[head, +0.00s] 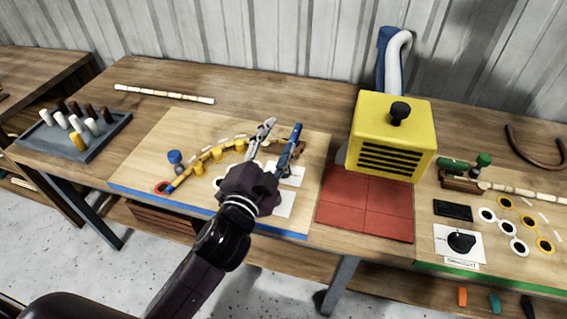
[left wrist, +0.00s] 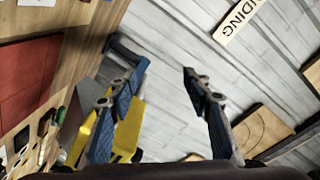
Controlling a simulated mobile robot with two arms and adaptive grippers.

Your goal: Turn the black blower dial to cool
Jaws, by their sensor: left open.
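The black dial (head: 461,242) sits on a white card (head: 447,256) at the front right of the bench in the head view. A small printed label lies at the card's lower edge, too small to read surely. My left gripper (head: 282,128) is open and empty, raised over the wooden board, well to the left of the dial. Its two blue-padded fingers show apart in the left wrist view (left wrist: 163,72). The yellow blower (head: 386,158), with a black knob (head: 399,111) on top, stands between gripper and dial. My right gripper is not seen.
A red mat (head: 366,207) lies before the blower. A blue and white hose (head: 390,62) rises behind it. A black pad (head: 453,210) and several rings (head: 504,227) lie near the dial. A grey rack of pegs (head: 40,136) stands left. A curved strip (head: 208,158) with yellow pegs is on the board.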

